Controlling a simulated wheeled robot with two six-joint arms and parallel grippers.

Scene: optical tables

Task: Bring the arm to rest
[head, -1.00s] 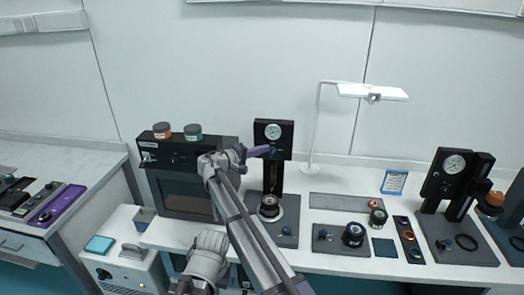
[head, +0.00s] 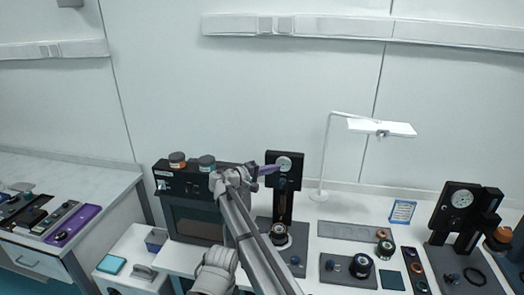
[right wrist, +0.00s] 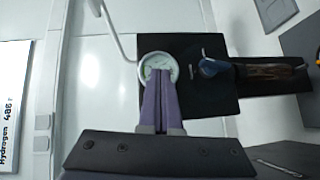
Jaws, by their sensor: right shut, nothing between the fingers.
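My right gripper (head: 270,170) is shut and empty, its purple fingers together. In the head view it reaches up in front of the black gauge stand (head: 297,204). In the right wrist view the closed fingertips (right wrist: 160,75) overlap the lower part of the round dial gauge (right wrist: 157,66) on the stand's black plate (right wrist: 210,98). I cannot tell whether they touch it. My left gripper is not in view.
A black oven-like box (head: 187,225) with two jars on top stands left of my arm. A white lamp (head: 382,128) stands at the back. A second gauge stand (head: 455,207) is at the right. Small parts crowd the bench, and the air above is clear.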

